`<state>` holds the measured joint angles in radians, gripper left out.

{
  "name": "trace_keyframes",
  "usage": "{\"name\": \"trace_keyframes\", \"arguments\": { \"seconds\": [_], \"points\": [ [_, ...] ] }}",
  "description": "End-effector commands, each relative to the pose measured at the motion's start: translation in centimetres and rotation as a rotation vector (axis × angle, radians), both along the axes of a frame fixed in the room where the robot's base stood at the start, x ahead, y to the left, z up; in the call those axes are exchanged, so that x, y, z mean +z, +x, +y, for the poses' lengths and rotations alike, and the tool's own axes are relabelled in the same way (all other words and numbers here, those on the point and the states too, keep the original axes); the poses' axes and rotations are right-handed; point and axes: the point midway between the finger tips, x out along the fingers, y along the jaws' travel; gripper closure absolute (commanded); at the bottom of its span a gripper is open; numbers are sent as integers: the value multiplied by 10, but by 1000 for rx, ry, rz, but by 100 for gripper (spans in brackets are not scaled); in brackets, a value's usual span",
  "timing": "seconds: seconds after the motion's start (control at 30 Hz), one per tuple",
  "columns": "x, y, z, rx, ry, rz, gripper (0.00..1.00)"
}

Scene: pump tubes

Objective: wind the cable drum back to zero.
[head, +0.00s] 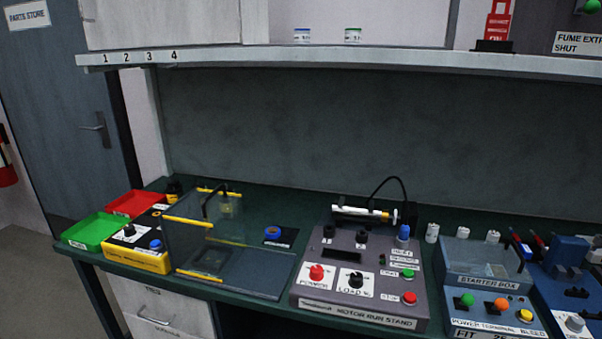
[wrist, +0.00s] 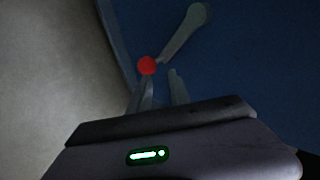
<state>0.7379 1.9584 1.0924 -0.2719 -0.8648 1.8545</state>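In the wrist view a round red knob (wrist: 147,66) sits at the near end of a grey crank-like arm (wrist: 182,34) with a rounded far end. My gripper (wrist: 160,80) is open, its two fingers a little apart with nothing visible between them. The left fingertip is just below the knob in the picture; I cannot tell whether they touch. I cannot make out a cable drum or a zero mark in either view. My gripper does not show in the head view.
A dark blue surface (wrist: 260,75) lies behind the crank, with a pale area (wrist: 50,70) at left. In the head view the green bench (head: 315,205) carries the motor run stand (head: 345,290), starter box (head: 485,280), a clear guard (head: 200,240) and red and green trays (head: 93,232).

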Motion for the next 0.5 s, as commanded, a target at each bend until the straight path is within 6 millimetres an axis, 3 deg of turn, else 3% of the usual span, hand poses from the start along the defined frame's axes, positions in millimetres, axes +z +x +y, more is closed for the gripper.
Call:
{"name": "trace_keyframes", "arguments": {
  "seconds": [0.03, 0.17, 0.5],
  "points": [
    [0, 0, 0, 0, 0, 1, 65],
    [-1, -1, 1, -1, 1, 2, 39],
    [4, -5, 2, -1, 3, 3, 38]
  ]
}}
